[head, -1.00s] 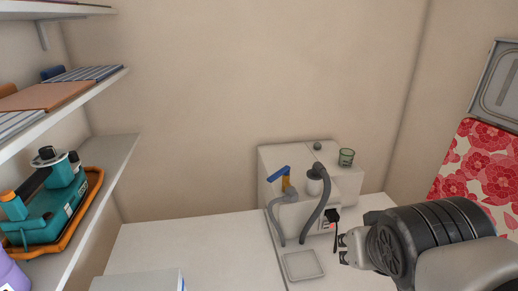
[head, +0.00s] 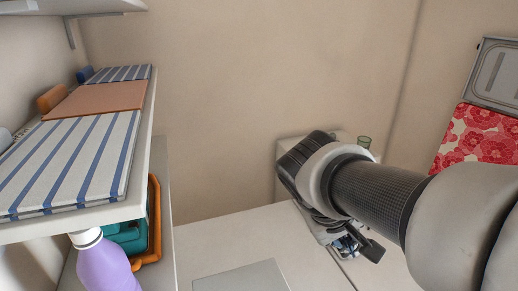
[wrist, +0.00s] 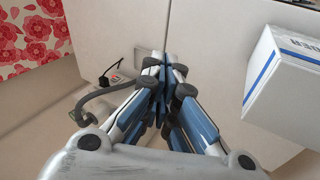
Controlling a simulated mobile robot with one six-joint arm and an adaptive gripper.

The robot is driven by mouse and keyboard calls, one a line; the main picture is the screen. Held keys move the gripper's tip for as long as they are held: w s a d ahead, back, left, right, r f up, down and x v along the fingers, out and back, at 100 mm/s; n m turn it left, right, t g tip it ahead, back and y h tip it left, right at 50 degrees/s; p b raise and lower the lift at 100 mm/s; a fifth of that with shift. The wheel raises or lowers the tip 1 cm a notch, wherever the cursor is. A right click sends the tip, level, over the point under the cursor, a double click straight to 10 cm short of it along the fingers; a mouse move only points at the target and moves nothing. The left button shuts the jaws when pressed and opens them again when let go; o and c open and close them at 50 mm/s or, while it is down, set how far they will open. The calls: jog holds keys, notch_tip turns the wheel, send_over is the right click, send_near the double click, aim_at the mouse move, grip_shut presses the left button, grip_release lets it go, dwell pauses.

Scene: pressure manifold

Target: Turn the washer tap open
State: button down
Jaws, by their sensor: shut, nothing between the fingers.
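The washer tap is hidden now: my arm covers that spot in the head view, and no blue tap handle shows in the wrist view. A corner of the pale manifold housing (head: 292,154) shows behind my arm. My gripper (wrist: 164,70) is shut and empty, its blue-and-grey fingers together in the wrist view. In the head view my gripper (head: 346,243) is low in front of the housing, partly hidden by my wrist.
A dark plug-like part with a red light (wrist: 116,66) is left of the fingertips. A white box (wrist: 282,85) is at right in the wrist view. Shelves with striped cloths (head: 75,160) are at left; the counter (head: 225,235) between is partly clear.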

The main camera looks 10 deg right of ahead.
jog(key=w+d+n+h, duration=0.15)
jog(key=w+h, duration=0.25)
jog(key=w, duration=1)
jog(key=w+a+f+n+t+h+p, duration=0.1)
jog(key=w+a+f+n+t+h, duration=0.15)
jog(key=w, duration=0.55)
jog(key=w+a+f+n+t+h, duration=0.1)
jog(key=w+a+f+t, duration=0.2)
jog(key=w, duration=0.4)
jog(key=w+a+f+n+t+h+p, duration=0.1)
jog(key=w+a+f+t+h, duration=0.15)
jog(key=w, duration=0.55)
jog(key=w+d+b, duration=0.2)
jog(key=w+d, duration=0.1)
jog(key=d, duration=0.8)
jog(key=shift+d, duration=0.3)
